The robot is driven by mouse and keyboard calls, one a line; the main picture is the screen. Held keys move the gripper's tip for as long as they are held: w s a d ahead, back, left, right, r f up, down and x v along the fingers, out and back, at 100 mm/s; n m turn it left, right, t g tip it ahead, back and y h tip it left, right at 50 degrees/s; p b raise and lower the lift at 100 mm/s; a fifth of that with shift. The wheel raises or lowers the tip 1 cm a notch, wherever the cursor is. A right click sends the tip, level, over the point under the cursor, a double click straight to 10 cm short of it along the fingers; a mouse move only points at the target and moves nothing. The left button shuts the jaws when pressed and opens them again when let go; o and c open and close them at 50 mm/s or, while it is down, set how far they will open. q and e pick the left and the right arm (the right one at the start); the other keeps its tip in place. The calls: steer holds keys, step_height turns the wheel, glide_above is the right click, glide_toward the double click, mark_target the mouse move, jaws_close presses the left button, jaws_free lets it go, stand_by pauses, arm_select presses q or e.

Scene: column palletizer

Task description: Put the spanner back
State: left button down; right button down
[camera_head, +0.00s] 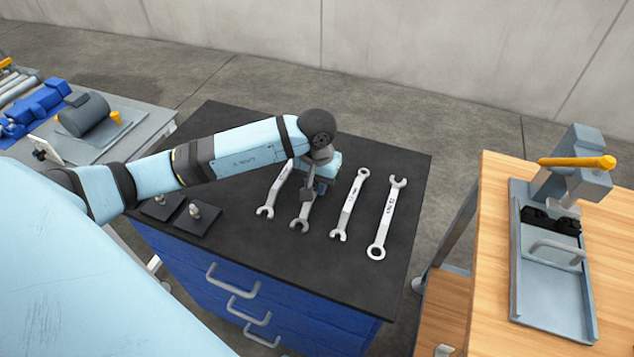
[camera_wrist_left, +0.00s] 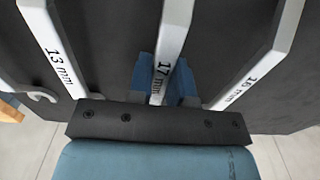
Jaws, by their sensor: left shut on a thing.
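My left gripper (camera_head: 317,184) is over the black top of a blue drawer cabinet, shut on the second spanner from the left in a row. This grey spanner (camera_head: 301,216) points its open jaw to the front; its far part is hidden by my gripper. In the left wrist view the blue fingers (camera_wrist_left: 166,88) close on both sides of the spanner marked 17 mm (camera_wrist_left: 174,35). I cannot tell whether it touches the black top (camera_head: 235,220). My right gripper is not in view.
Other spanners lie close on both sides: one to the left (camera_head: 267,205), two to the right (camera_head: 349,205) (camera_head: 387,220). Two small black plates with pegs (camera_head: 195,218) sit at the front left. A wooden bench (camera_head: 490,260) with a grey fixture (camera_head: 553,290) stands at the right.

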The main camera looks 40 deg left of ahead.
arm_select(q)
steer(key=shift+f, duration=0.25)
steer(key=c, duration=1.1)
jaws_free()
steer(key=shift+r, duration=0.1)
steer(key=shift+o, duration=0.2)
steer(key=shift+r, duration=0.15)
step_height(320, 180, up, 12)
steer(key=shift+b, duration=0.35)
